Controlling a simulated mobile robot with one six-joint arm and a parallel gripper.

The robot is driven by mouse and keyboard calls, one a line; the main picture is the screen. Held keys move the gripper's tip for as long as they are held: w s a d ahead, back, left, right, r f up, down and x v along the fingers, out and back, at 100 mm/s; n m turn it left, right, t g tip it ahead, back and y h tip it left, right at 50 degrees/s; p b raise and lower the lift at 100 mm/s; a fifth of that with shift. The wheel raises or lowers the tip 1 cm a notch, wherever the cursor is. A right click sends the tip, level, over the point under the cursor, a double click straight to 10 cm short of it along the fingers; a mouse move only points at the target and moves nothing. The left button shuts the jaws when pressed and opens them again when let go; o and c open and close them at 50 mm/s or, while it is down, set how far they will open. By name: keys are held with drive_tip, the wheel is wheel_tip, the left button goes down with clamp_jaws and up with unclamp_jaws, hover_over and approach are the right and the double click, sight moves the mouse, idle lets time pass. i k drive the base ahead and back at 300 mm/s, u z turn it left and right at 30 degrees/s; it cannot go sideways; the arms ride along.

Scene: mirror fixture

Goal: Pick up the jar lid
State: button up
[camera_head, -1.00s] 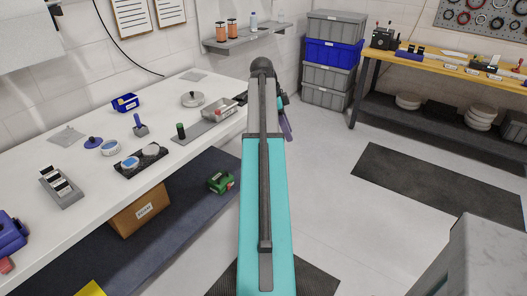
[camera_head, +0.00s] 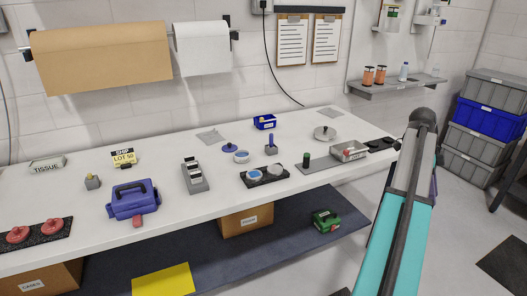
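Several round, lid-like pieces lie on the white bench, and I cannot tell for sure which is the jar lid. A dark blue disc with a small knob (camera_head: 229,147) lies mid-bench, beside a white-and-blue round piece (camera_head: 241,157). A blue-topped disc (camera_head: 255,175) and a grey disc (camera_head: 276,169) sit on a black tray (camera_head: 265,181). A grey metal round piece with a knob (camera_head: 325,134) lies farther back to the right. My teal and dark arm rises at the right, apart from these pieces. My gripper does not show clearly.
Below are a cardboard box (camera_head: 246,220) and a green case (camera_head: 326,221). Stacked crates (camera_head: 485,130) stand right.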

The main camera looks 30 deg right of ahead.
sight(229, 147)
drive_tip(key=u, duration=0.15)
drive_tip(key=k, duration=1)
drive_tip(key=z, duration=1.65)
drive_tip(key=i, duration=2.7)
